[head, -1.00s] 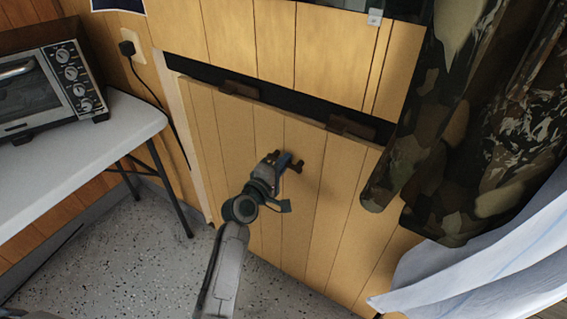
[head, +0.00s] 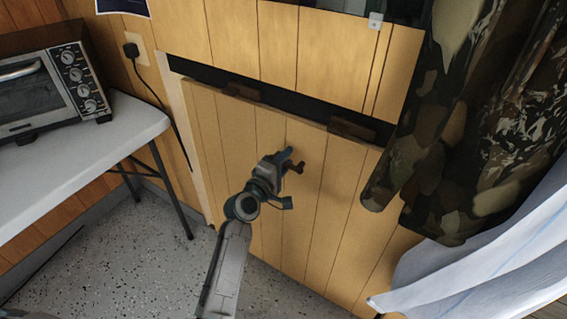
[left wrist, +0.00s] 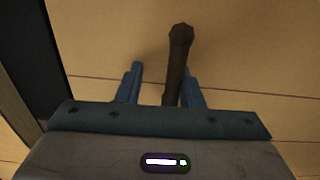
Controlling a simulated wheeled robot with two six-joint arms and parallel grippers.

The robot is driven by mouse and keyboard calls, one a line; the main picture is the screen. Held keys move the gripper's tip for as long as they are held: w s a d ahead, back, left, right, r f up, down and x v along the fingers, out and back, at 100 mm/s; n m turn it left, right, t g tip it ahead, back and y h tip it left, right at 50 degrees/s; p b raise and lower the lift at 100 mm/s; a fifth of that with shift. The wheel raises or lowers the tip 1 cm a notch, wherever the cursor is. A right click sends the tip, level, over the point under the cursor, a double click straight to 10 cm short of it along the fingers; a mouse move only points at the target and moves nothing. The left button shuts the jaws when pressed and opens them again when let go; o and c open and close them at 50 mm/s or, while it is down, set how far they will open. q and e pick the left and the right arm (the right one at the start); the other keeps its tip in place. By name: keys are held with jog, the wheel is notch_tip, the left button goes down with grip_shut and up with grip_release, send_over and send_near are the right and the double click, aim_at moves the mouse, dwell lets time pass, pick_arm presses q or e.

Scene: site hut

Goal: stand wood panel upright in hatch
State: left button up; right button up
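The wood panel (head: 325,220) is a large board of vertical planks standing on its lower edge in front of the wall. Its top edge runs just below a long dark strip of the hatch opening (head: 300,103). I cannot tell its exact tilt. A dark brown handle (head: 296,168) sticks out from its face. My left gripper (head: 286,160) is at this handle. In the left wrist view, the blue fingers (left wrist: 161,85) are apart, with the handle (left wrist: 179,50) between them, closer to the right finger. My right gripper is not in view.
Two brown blocks (head: 241,91) (head: 352,129) sit along the panel's top edge. A white table (head: 80,150) with a toaster oven (head: 50,90) stands at left. A camouflage cloth (head: 430,150) hangs at right, overlapping the panel's side. White fabric (head: 490,270) lies lower right.

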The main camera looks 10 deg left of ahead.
pick_arm(q)
jog(key=shift+w+d+f, duration=0.1)
jog(key=shift+w+f, duration=0.05)
jog(key=s, duration=0.2)
jog(key=s+a+f, duration=0.1)
jog(key=shift+s, duration=0.15)
jog(key=r+v, duration=0.1)
jog(key=v, duration=0.6)
jog(key=shift+s+a, duration=0.25)
jog(key=shift+s, duration=0.1)
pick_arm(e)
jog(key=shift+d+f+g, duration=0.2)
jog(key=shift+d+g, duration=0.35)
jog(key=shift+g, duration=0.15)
